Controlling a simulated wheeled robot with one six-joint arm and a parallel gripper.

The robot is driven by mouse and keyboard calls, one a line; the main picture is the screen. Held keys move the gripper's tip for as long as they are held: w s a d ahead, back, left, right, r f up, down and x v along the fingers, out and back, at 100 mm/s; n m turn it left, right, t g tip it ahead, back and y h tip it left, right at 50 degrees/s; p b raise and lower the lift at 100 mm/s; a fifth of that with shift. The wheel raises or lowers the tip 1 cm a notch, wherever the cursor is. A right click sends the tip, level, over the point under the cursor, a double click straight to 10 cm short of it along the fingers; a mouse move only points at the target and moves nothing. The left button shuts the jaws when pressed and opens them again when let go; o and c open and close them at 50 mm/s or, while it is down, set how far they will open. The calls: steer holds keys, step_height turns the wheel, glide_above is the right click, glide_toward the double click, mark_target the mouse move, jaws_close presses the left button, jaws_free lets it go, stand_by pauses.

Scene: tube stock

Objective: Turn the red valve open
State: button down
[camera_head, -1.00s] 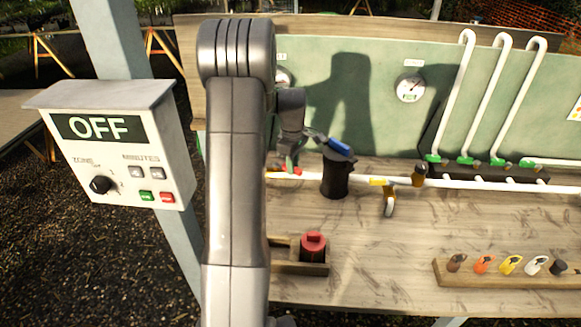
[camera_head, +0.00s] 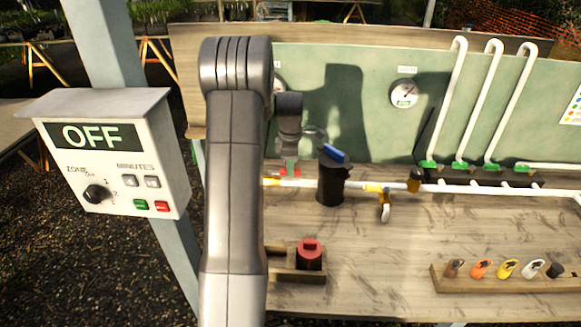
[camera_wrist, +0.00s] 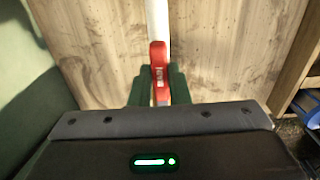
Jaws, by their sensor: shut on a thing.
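The red valve (camera_head: 297,173) sits on the white pipe at the left of the bench, partly hidden by my gripper (camera_head: 290,166). In the wrist view its red handle (camera_wrist: 159,60) stands between my dark green fingers, in line with the white pipe (camera_wrist: 157,18) beyond it. My gripper (camera_wrist: 160,84) is shut on the handle, one finger on each side. The lower end of the handle and the valve body are hidden by the gripper.
A black cylinder with a blue lever (camera_head: 332,180) stands close right of my gripper. A yellow-fitted branch (camera_head: 384,205) lies further right. A red-capped item (camera_head: 310,255) sits in a wooden holder in front. The control box (camera_head: 112,155) reads OFF.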

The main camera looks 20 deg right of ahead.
steer(key=shift+r, duration=0.1)
steer(key=c, duration=1.4)
jaws_free()
steer(key=shift+o, duration=0.2)
step_height(320, 180, up, 14)
steer(key=b, duration=0.1)
steer(key=shift+f, duration=0.25)
step_height(320, 180, down, 14)
steer(key=shift+r+p, duration=0.2)
steer(key=shift+p, duration=0.35)
